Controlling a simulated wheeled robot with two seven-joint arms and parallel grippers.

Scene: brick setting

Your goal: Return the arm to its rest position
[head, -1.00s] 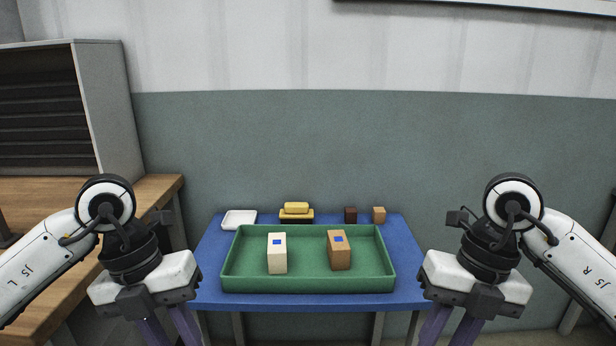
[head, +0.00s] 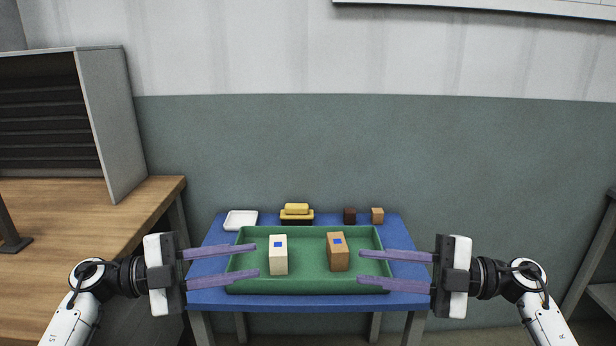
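My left gripper (head: 258,259) comes in from the left, its two purple fingers spread apart with nothing between them. Its fingertips are over the left end of the green tray (head: 305,286). My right gripper (head: 359,266) comes in from the right, also open and empty, its fingertips over the tray's right end. Both grippers point inward, toward each other. In the tray stand a cream block (head: 278,260) and a brown block (head: 338,257), each with a blue mark on top. Neither gripper appears to touch a block.
The tray sits on a blue table (head: 300,301). Behind it are a white dish (head: 241,219), a yellow brick (head: 296,209) on a dark and yellow base, a dark brown cube (head: 349,216) and a light brown cube (head: 377,216). A wooden bench (head: 90,215) with a grey cabinet (head: 112,125) is at left.

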